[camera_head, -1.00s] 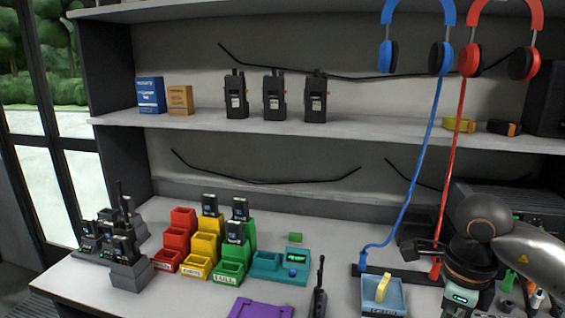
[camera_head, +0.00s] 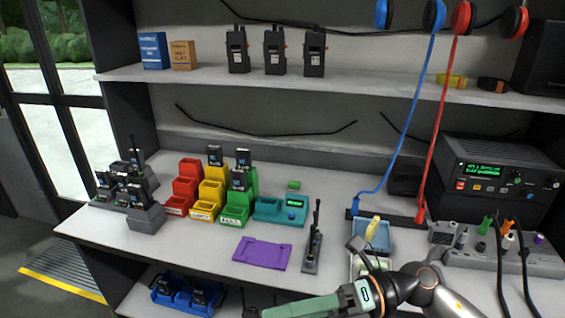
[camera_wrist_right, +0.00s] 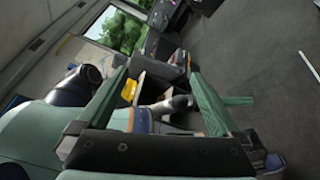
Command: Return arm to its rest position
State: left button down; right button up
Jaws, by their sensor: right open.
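My right arm (camera_head: 415,287) reaches in from the lower right in the head view, low in front of the bench. Its pale green section (camera_head: 320,302) points left along the bottom edge. I cannot make out its fingertips there. In the right wrist view my right gripper (camera_wrist_right: 160,72) has its two green fingers wide apart, with nothing held between them. Beyond them the view is tilted and shows floor, windows and a small yellow thing (camera_wrist_right: 129,90). My left arm and gripper are in neither view.
The bench (camera_head: 200,255) carries radios, red, yellow and green bins (camera_head: 203,208), a purple plate (camera_head: 262,253), an upright handset (camera_head: 314,245) and a blue tray (camera_head: 385,235). A black console (camera_head: 490,185) and cable panel (camera_head: 470,255) stand right. A lower shelf holds a blue tray (camera_head: 185,297).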

jog(key=w+d+r+m+t+y+p, duration=0.15)
jog(key=w+m+t+y, duration=0.35)
jog(key=m+t, duration=0.85)
jog(key=w+d+f+m+t+h+p, duration=0.1)
jog(key=w+d+f+m+t+h, duration=0.2)
jog(key=f+m+h, duration=0.45)
jog(key=w+d+f+m+t+h, duration=0.1)
jog(key=d+f+m+t+h, duration=0.35)
jog(key=m, duration=0.55)
jog(key=s+d+f+m+g+h, duration=0.3)
jog(key=s+f+m+g, duration=0.1)
jog(key=s+f, duration=0.3)
jog(key=s+d+f+m+g+h+p, duration=0.1)
jog(key=s+d+f+m+g+h, duration=0.3)
jog(key=s+f, duration=0.3)
notch_tip(320, 180, down, 4)
jog(key=shift+s+d+f+m, duration=0.2)
jog(key=shift+d+f+m, duration=0.05)
jog(key=shift+m, duration=0.45)
